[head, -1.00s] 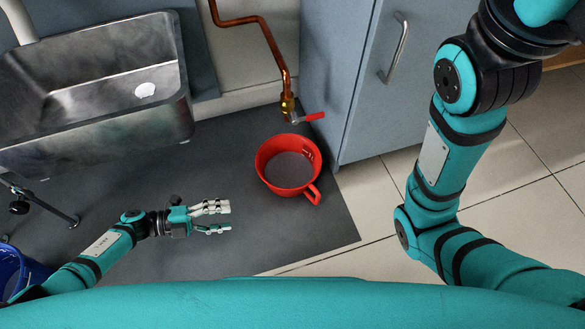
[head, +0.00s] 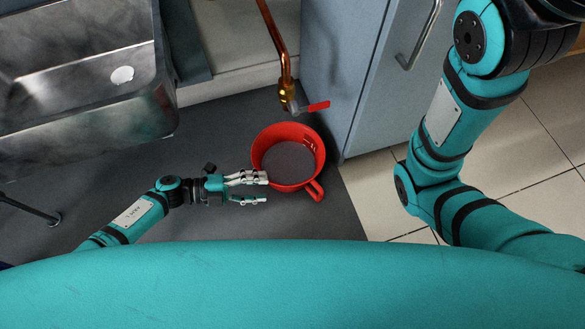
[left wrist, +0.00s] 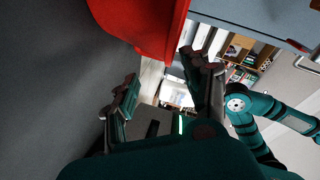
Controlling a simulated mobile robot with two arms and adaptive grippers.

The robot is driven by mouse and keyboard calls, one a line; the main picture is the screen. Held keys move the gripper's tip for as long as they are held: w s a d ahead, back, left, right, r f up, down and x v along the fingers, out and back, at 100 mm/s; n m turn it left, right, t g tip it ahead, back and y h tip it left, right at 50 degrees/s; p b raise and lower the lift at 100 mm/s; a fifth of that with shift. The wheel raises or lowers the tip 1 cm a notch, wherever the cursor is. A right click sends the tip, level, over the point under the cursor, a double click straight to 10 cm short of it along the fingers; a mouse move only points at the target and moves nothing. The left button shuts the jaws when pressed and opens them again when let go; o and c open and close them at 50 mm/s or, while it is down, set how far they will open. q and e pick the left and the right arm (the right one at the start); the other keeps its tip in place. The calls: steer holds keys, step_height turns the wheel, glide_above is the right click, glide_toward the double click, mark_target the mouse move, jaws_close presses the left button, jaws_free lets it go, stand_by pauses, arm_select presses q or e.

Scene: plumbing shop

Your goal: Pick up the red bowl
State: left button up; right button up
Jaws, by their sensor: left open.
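The red bowl (head: 312,150) has a handle at its lower right and dark contents or a dark inside bottom. It stands on the dark grey mat under the copper pipe's tap. My left gripper (head: 267,189) is open and empty at the bowl's lower left side, its upper finger close to or overlapping the rim; I cannot tell if they touch. In the left wrist view the bowl (left wrist: 144,22) fills the top middle, just beyond the open fingers of my left gripper (left wrist: 160,88). My right arm shows at the right, but its gripper is out of view.
A copper pipe with a brass valve (head: 288,98) and red lever hangs just above the bowl's far side. A grey cabinet (head: 350,80) stands right behind it. A steel sink (head: 90,125) is at the upper left. The mat (head: 225,125) is clear left of the bowl.

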mark_target(283, 186)
arm_select(q)
steer(key=shift+w+d+f, duration=0.1)
steer(key=shift+d+f, duration=0.05)
steer(key=shift+d, duration=0.55)
steer(key=b+x, duration=0.3)
steer(key=x, duration=0.1)
steer(key=shift+d+f+b, duration=0.1)
steer(key=shift+d+b, duration=0.05)
steer(key=shift+b, duration=0.2)
steer(key=shift+d, duration=0.45)
steer(key=c, duration=0.8)
jaws_close()
